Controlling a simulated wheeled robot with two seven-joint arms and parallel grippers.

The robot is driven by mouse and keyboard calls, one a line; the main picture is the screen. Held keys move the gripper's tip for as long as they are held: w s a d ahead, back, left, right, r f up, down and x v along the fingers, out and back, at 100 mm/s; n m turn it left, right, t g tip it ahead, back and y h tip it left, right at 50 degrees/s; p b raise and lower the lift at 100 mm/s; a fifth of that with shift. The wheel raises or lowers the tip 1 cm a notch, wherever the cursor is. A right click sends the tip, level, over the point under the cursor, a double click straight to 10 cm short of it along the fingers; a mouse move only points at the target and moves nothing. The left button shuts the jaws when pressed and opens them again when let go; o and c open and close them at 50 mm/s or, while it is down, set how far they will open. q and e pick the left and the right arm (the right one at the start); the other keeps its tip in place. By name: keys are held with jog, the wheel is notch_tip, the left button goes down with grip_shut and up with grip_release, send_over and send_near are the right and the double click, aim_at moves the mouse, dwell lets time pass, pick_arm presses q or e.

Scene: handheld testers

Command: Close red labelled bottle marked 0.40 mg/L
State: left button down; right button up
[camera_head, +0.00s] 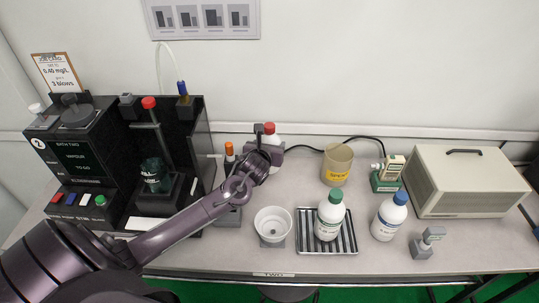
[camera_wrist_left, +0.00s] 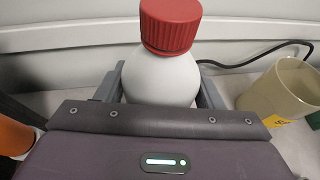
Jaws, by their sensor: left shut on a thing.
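A white bottle (camera_head: 271,139) with a red cap (camera_head: 269,128) stands near the wall, behind my left gripper (camera_head: 270,152). In the left wrist view the white bottle (camera_wrist_left: 160,75) is between the two grey fingers, and my left gripper is shut on its body. The red ribbed cap (camera_wrist_left: 170,25) sits on the neck, above the fingers. I cannot tell how tightly it is on. The bottle's label and lower part are hidden, so its marking cannot be read. My right gripper is not in view.
A green-capped bottle (camera_head: 330,216) stands on a ribbed tray (camera_head: 306,238), near a white bowl (camera_head: 273,223) and a blue-capped bottle (camera_head: 389,217). A yellowish beaker (camera_head: 337,164) is right of my gripper. An orange-capped item (camera_head: 229,150) is left. A sign (camera_head: 57,75) reads 0.40 mg/L.

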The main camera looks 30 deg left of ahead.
pick_arm(q)
notch_tip(320, 180, down, 4)
jog(key=shift+f, duration=0.1)
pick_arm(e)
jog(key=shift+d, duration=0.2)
pick_arm(q)
jog(key=shift+f, duration=0.2)
jog(key=shift+c, duration=1.9)
grip_release()
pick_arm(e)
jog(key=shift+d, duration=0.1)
